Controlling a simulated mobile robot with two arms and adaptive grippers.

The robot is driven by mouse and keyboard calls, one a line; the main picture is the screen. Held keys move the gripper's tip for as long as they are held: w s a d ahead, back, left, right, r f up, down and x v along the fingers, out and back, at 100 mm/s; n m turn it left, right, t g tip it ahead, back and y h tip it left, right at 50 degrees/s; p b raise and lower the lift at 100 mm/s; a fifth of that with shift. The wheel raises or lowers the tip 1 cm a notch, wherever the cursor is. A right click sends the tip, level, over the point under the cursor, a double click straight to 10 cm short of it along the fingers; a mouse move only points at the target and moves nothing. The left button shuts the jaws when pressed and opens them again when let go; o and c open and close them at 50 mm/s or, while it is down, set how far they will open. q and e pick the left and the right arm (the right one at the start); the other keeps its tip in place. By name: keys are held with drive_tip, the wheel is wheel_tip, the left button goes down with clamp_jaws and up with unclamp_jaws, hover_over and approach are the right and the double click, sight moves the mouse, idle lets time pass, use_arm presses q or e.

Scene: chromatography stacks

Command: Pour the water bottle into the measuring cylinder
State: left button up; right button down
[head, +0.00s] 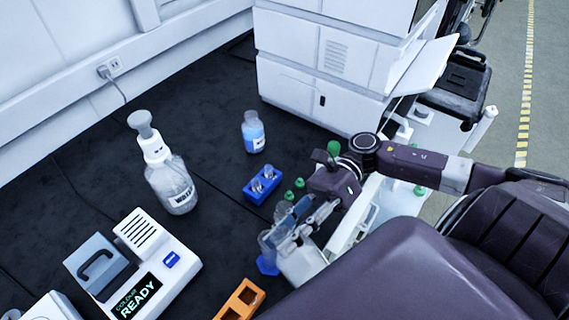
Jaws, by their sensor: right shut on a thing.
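My right gripper (306,219) is shut on a small clear bottle with bluish contents (298,207), which looks like the water bottle. The bottle is tilted, its lower-left end close to the top of the clear measuring cylinder (267,243). The cylinder stands on a blue base (268,266) on the black bench, left of and below the gripper. Fingers and clear walls overlap here, so I cannot tell whether bottle and cylinder touch or whether liquid is flowing. My left gripper is not in view.
A pump bottle labelled WATER (172,188) and a blue-filled bottle (253,133) stand behind. A blue rack (262,186), green caps (289,195), an orange rack (240,299) and a device reading READY (158,262) are nearby. A white instrument (320,85) stands at the back.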

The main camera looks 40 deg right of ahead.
drive_tip(key=shift+m, duration=0.4)
drive_tip(key=shift+w+f+m, duration=0.1)
drive_tip(key=shift+f+m, duration=0.05)
drive_tip(key=shift+m, duration=0.35)
drive_tip(key=shift+f+m, duration=0.1)
drive_tip(key=shift+m, duration=0.4)
drive_tip(key=shift+w+m+g, duration=0.1)
drive_tip(key=shift+m+g, duration=0.3)
drive_tip(key=shift+m, duration=0.1)
